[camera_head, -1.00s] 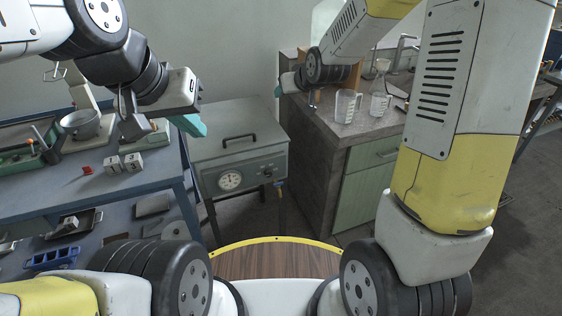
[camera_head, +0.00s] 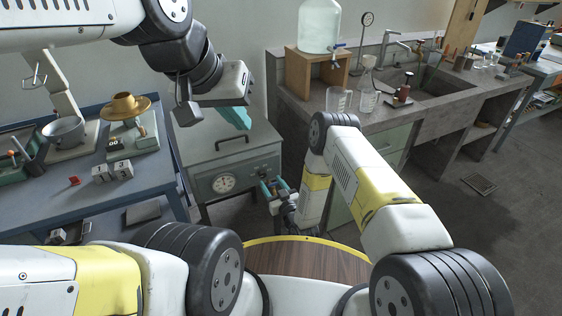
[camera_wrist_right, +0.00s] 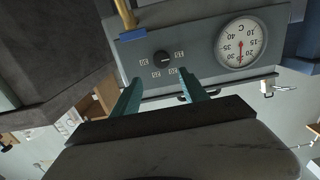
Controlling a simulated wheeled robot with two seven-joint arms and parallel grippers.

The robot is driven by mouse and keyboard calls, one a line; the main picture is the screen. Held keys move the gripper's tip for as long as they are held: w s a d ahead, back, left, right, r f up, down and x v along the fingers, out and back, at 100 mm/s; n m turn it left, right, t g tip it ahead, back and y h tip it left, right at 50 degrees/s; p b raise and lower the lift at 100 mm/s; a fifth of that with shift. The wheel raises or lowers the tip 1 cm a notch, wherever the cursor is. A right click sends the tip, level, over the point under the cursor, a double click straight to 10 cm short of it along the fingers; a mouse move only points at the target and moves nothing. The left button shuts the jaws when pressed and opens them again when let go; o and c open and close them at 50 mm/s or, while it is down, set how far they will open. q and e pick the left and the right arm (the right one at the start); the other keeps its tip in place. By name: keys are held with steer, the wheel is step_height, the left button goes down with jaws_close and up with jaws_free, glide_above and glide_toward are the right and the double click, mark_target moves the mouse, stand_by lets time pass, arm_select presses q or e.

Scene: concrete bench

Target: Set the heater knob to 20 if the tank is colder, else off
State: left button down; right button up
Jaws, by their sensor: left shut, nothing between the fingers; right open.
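In the right wrist view the tank front appears upside down. There the dial (camera_wrist_right: 241,42) has a red needle pointing toward the picture's bottom; the exact reading is too small to be sure of. The black heater knob (camera_wrist_right: 163,60) sits beside it, ringed by small number labels; its setting is unclear. My right gripper (camera_head: 274,186) is open in front of the knob, apart from it, and hides it in the head view. My left gripper (camera_head: 240,118) is shut and empty above the lid.
A brass pipe (camera_wrist_right: 126,14) sticks out beside the knob. The blue bench (camera_head: 75,205) on the left carries a scale, a pot and number blocks (camera_head: 112,171). The concrete counter (camera_head: 375,118) on the right holds glassware and a water bottle (camera_head: 319,25).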

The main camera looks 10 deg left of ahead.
mark_target(263, 176)
steer(key=w+a, duration=0.1)
steer(key=w+a+f, duration=0.1)
steer(key=w, duration=0.1)
steer(key=w+a+f, duration=0.1)
steer(key=shift+w+a, duration=0.2)
steer(key=shift+a, duration=0.15)
stand_by(0.3)
jaws_close()
